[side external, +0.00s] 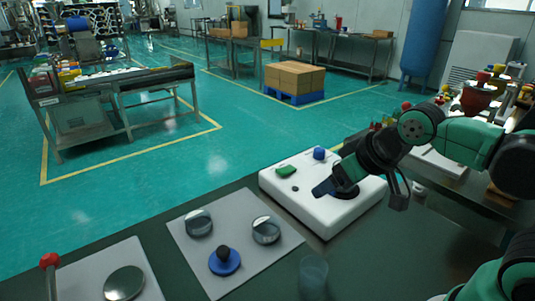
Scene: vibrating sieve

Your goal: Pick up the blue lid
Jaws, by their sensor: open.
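The blue lid (232,266) is a round blue disc with a dark knob on top. It lies at the front of a grey mat (240,206) on the dark table. My gripper (325,190) is open and above the white machine base (330,222), to the right of and behind the lid, well apart from it. The arm reaches in from the right. The fingers are small and dark here, and I see nothing held between them.
Two metal sieve rings (199,225) (266,232) stand on the mat behind the lid. A clear cup (313,278) stands to its right. A round metal pan (124,284) and a red-knobbed lever (50,261) are at left. The white base has a blue knob (319,153).

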